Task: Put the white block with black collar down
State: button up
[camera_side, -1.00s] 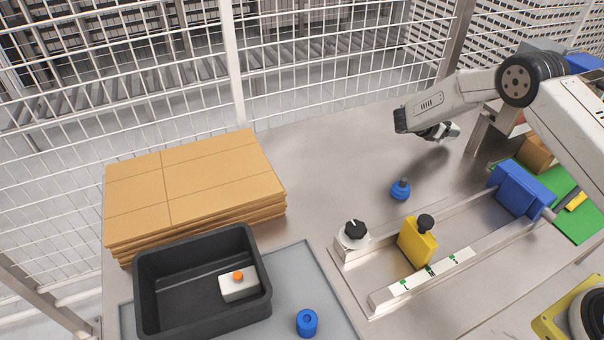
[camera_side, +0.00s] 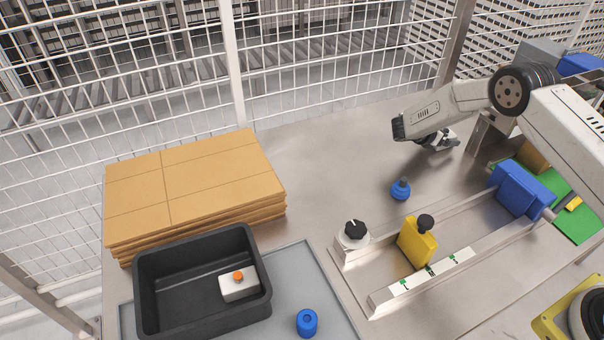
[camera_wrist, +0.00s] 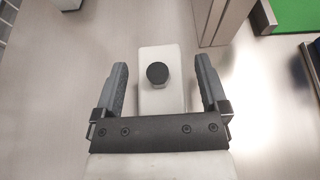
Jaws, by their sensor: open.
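The white block with black collar (camera_wrist: 162,97) shows in the wrist view as a pale block with a round black top. It lies between the two dark fingers of my gripper (camera_wrist: 161,64). The fingers are open, with a gap on each side of the block. In the side view my gripper (camera_side: 436,139) is low over the back right of the metal table, partly hidden by my arm. The block is hard to make out there, and I cannot tell whether its underside touches the table.
A blue knobbed piece (camera_side: 401,190) stands on the table. A yellow block (camera_side: 417,243) and a white block with a black knob (camera_side: 352,236) sit in a rail fixture. A dark bin (camera_side: 190,315) and cardboard stack (camera_side: 195,180) are at left. A metal post stands close to my gripper's right.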

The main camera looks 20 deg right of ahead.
jog(key=shift+r, duration=0.1)
jog(key=shift+a+r, duration=0.1)
jog(key=v, duration=1.2)
dwell(0.5)
jog(key=shift+s+r+m+y, duration=0.2)
jog(key=shift+s+m+y, duration=0.1)
jog(key=shift+s+y, duration=0.25)
jog(key=s+a+r+m+t+y, duration=0.1)
jog(key=s+a+r+m+y, duration=0.1)
jog(key=s, duration=0.6)
jog(key=s+a+r+m+y, duration=0.2)
jog(key=s+m+y, duration=0.4)
jog(key=s+m, duration=0.3)
jog(key=s+a+r+m+t+y, duration=0.1)
jog(key=s+a+r+m+y, duration=0.1)
jog(key=s+a+m+y, duration=0.2)
jog(key=s+m, duration=0.2)
jog(key=s, duration=0.2)
jog(key=shift+s+a+r+t, duration=0.15)
jog(key=shift+s+a+t, duration=0.15)
jog(key=shift+s+a, duration=0.1)
